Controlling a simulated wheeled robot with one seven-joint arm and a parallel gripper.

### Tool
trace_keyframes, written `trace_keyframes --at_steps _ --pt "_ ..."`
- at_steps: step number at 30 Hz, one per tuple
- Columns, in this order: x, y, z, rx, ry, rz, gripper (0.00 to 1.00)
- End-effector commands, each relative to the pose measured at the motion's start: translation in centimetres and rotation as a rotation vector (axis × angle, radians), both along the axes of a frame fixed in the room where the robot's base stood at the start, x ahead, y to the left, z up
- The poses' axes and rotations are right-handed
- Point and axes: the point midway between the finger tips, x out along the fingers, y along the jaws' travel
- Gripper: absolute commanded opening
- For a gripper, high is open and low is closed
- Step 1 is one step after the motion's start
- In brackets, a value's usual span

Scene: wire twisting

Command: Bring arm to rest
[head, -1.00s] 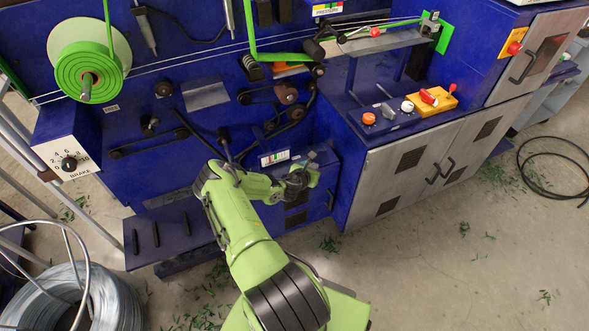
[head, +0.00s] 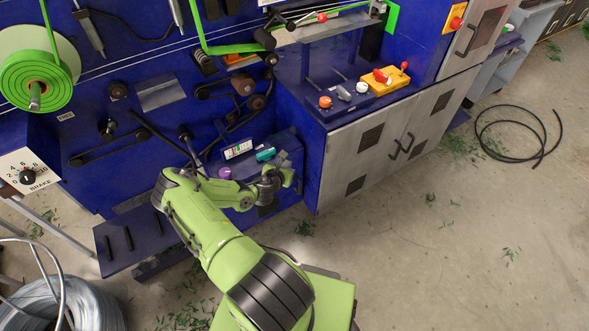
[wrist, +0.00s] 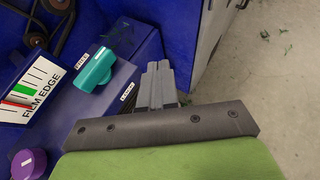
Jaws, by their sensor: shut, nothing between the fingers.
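My green arm reaches up from the bottom of the head view, bent at the elbow. My gripper (head: 286,160) is at its end, in front of the blue machine's lower ledge. In the wrist view my gripper (wrist: 160,70) shows its grey fingers pressed together with nothing between them. The fingers are beside the ledge's right edge, right of a teal knob (wrist: 94,68). The teal knob also shows in the head view (head: 265,154). A purple knob (wrist: 29,163) is at the wrist view's lower left.
The blue machine (head: 300,80) fills the upper part, with a green tape reel (head: 38,80) at left. An orange-yellow switch box (head: 385,80) sits on its counter. A wire coil (head: 75,300) is at lower left. A black cable (head: 520,135) lies on the floor at right. Open floor is at lower right.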

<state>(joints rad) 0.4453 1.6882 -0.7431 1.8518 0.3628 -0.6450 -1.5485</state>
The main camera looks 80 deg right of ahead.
Motion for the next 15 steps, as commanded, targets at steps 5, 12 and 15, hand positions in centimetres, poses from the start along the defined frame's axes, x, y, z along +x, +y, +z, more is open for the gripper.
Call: trace_keyframes --at_steps 5,12,15 --pt "-2.3 2.1 1.9 0.002 0.005 -0.004 0.0" --pt "-3.4 3.1 2.6 0.001 0.0 -0.002 0.0" --pt "-3.4 3.1 2.6 0.001 0.0 -0.001 0.0"
